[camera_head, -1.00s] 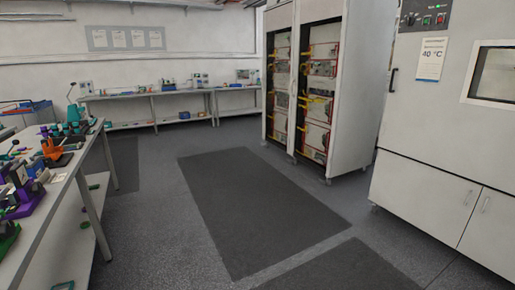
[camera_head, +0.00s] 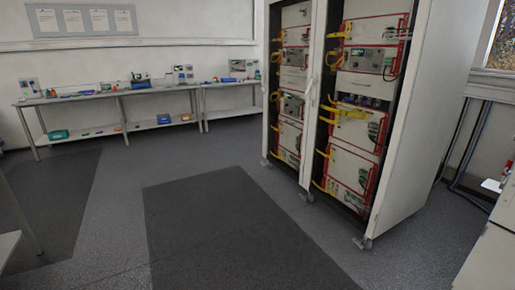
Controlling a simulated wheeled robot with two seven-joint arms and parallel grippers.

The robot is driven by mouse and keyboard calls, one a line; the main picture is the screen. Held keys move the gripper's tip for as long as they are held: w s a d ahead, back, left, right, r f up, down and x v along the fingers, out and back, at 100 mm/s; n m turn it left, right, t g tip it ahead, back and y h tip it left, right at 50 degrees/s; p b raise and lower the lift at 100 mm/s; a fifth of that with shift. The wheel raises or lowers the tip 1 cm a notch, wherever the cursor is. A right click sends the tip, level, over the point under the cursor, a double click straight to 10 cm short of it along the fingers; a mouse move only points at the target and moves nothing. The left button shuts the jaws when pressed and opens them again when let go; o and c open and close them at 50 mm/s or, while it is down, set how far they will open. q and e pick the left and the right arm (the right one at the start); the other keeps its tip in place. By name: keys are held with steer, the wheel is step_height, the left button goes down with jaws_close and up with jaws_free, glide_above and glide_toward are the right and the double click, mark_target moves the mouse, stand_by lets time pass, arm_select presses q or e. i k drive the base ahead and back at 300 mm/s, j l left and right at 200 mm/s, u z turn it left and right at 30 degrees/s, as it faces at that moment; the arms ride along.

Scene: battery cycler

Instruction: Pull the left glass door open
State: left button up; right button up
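A tall white cabinet (camera_head: 425,120) stands right of the middle, its front facing left. It has two side-by-side bays of red-edged instruments with yellow cables, the left bay (camera_head: 292,82) and the right bay (camera_head: 362,112). A pale upright frame part (camera_head: 312,95) stands between them. The left glass door is on the left bay; the glass is too clear or small to make out, and I cannot tell from here whether it is shut or ajar. Neither of my grippers shows in the view.
A dark floor mat (camera_head: 225,230) lies in front of the cabinet, with free floor around it. A long bench (camera_head: 120,92) runs along the back wall. A table corner (camera_head: 8,243) is at the left edge and a white unit (camera_head: 490,255) at the lower right.

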mark_target(266, 50)
steer(key=i, duration=4.25)
